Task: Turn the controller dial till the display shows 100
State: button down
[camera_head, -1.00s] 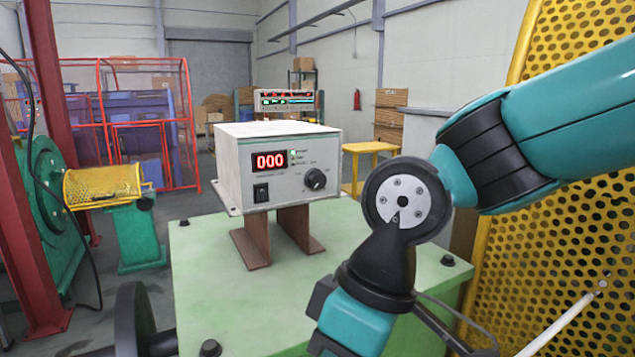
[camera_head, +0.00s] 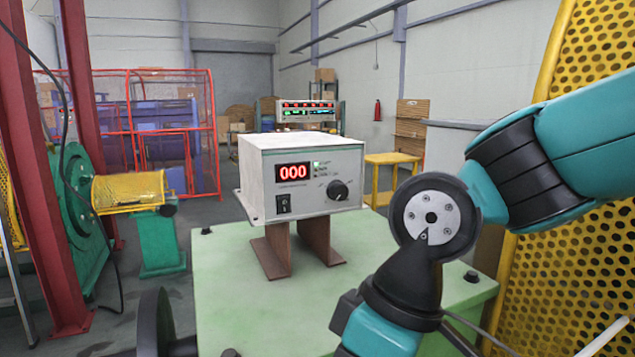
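The controller (camera_head: 262,160) is a white box with a grey front panel. It stands on two brown supports (camera_head: 318,243) on a pale green table top (camera_head: 240,285). Its red display (camera_head: 293,172) reads 000. The black controller dial (camera_head: 338,190) is at the right of the panel, with small indicator lights to its upper left. A black rocker switch (camera_head: 284,204) is below the display. My teal and black arm comes in from the right and bends downward in front of the table's right part, apart from the dial. The gripper's fingers are not visible at the lower edge.
A yellow perforated guard (camera_head: 560,260) stands close on the right, behind my arm. A second instrument (camera_head: 305,112) with lit displays is farther back. Green machinery (camera_head: 80,215) and a red post (camera_head: 85,150) are at the left. The space in front of the dial is clear.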

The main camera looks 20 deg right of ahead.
aim_at(336, 189)
jog(key=z, duration=0.8)
jog(key=k, duration=1)
jog(key=u, duration=1.3)
jog(key=i, duration=0.5)
jog(key=z, duration=0.05)
